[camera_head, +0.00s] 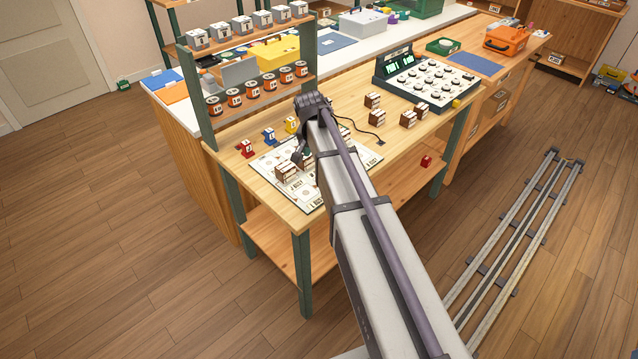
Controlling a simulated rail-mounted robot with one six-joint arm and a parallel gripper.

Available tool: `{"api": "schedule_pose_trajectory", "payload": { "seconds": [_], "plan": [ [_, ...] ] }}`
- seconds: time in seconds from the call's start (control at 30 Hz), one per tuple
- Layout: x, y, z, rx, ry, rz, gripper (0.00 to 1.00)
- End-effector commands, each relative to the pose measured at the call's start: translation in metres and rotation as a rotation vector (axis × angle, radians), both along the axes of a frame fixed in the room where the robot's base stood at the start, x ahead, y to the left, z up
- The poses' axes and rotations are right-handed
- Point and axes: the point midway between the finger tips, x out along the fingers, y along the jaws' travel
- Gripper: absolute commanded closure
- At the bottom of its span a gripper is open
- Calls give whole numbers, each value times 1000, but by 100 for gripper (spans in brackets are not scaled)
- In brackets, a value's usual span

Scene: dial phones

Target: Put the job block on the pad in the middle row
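Several brown blocks with white labels stand on the table, to the right of my arm, such as one block (372,100) and another block (408,118). More brown blocks, one of them here (282,171), stand on a white printed sheet (265,163) with marked pads, at the table's front left. Which block is the job block, and the print on the pads, are too small to read. My gripper (298,158) is low over the sheet, close to the blocks there. My arm hides part of the sheet, and I cannot tell whether the fingers hold anything.
Red (246,148), blue (269,136) and yellow (291,125) small pieces stand behind the sheet. A rack (197,92) with white boxes and orange spools rises behind them. A dial console (425,82) stands at the right. A red piece (426,161) is near the right front.

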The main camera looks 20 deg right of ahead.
Motion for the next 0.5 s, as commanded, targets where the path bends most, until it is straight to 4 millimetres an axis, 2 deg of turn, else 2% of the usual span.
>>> {"api": "schedule_pose_trajectory", "payload": {
  "seconds": [0.03,0.1,0.2,0.3,0.5],
  "plan": [
    [-68,29,-2,29,41,130,28],
    [-132,60,-3,76,96,330,28],
    [-197,89,-4,129,146,550,28],
    [-224,100,-4,155,167,660,28],
    [-222,102,-4,159,171,680,28]
  ]
}}
